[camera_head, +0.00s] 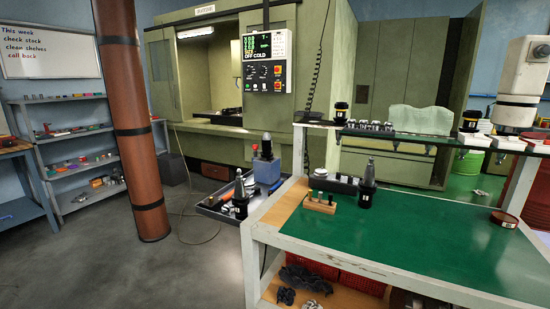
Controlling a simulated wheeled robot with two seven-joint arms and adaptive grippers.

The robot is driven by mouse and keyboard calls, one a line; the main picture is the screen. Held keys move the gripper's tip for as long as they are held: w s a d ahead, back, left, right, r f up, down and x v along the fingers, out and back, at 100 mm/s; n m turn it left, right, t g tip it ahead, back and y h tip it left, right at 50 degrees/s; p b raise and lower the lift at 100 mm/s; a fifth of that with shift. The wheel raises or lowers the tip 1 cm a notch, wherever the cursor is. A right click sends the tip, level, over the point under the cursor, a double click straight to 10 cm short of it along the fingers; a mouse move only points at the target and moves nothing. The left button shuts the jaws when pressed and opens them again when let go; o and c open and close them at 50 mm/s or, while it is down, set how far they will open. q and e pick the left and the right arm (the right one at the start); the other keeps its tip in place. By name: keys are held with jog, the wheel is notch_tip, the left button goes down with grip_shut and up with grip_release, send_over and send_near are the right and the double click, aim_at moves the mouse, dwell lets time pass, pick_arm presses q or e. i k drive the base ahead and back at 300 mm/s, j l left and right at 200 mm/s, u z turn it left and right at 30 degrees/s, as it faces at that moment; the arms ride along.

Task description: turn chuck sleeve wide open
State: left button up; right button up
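A dark tool holder (366,187) with a black body and a grey taper on top stands upright near the left part of the cart's green top (430,225). It may carry the chuck, but I cannot make out a sleeve or how far it is open. A similar holder (240,191) stands in the grey side tray (214,211). Another grey taper (266,147) shows above a blue block (267,170). Neither of my grippers shows. A white, rounded part at the right edge looks like a link of my arm; its gripper is not seen.
A small wooden rack (320,203) and a dark block with round inserts (334,182) sit left of the upright holder. A brown round dish (503,218) lies at the right. A raised shelf (390,136) crosses the back. The mat's middle is clear.

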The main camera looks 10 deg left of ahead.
aim_at(266, 142)
jog(key=i+j+z, duration=0.1)
jog(key=j+z, duration=0.2)
jog(key=j, duration=0.3)
jog(key=j+z, duration=0.3)
jog(key=j, duration=0.3)
jog(key=j+z, duration=0.3)
jog(key=j, duration=0.3)
jog(key=j+z, duration=0.35)
jog(key=j, duration=0.3)
jog(key=k+j+z, duration=0.15)
jog(key=j+z, duration=0.15)
jog(key=j, duration=0.25)
